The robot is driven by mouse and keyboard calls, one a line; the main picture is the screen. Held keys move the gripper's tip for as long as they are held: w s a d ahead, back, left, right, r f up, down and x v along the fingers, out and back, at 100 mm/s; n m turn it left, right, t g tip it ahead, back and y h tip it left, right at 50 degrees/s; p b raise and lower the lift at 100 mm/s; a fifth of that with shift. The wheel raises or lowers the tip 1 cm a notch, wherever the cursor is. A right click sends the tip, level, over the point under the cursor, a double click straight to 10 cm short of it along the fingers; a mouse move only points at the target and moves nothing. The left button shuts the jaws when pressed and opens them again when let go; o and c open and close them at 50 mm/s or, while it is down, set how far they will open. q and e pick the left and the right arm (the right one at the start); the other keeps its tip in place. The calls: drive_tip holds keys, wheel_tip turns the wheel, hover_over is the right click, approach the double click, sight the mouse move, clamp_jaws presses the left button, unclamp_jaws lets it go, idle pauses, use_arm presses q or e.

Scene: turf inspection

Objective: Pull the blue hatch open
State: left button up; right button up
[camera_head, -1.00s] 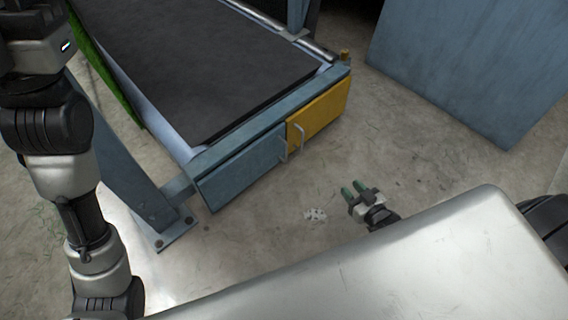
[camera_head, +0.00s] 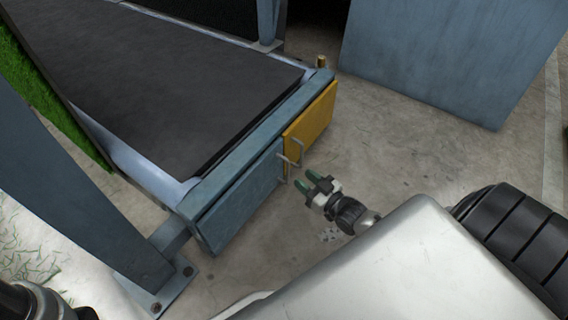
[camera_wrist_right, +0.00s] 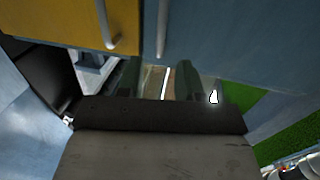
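The blue hatch (camera_head: 240,203) is on the low front of the conveyor frame, beside the yellow hatch (camera_head: 312,122). It looks closed. Its thin metal handle (camera_head: 282,168) is at the edge near the yellow hatch. My right gripper (camera_head: 306,180) is open, with its two green fingers apart just in front of this handle. In the right wrist view the blue hatch (camera_wrist_right: 235,45) is at the right, and its handle (camera_wrist_right: 162,30) lines up with the gap between my fingers (camera_wrist_right: 159,78). I cannot tell whether they touch. My left gripper is out of view.
The yellow hatch has its own handle (camera_head: 298,150) close beside the blue one. A black belt (camera_head: 165,80) lies above the hatches. A blue frame leg (camera_head: 75,185) stands at the left, and a large blue-grey panel (camera_head: 450,55) at the back right. The concrete floor (camera_head: 420,150) between is clear.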

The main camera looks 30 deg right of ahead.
sight(288, 166)
drive_tip(key=w+b, duration=0.1)
drive_tip(key=w, duration=0.1)
drive_tip(key=w+a+b, duration=0.1)
drive_tip(key=w, duration=0.1)
drive_tip(key=w+b, duration=0.1)
drive_tip(key=w, duration=0.2)
drive_tip(key=shift+w+a+f, duration=0.1)
drive_tip(key=shift+a, duration=0.15)
clamp_jaws()
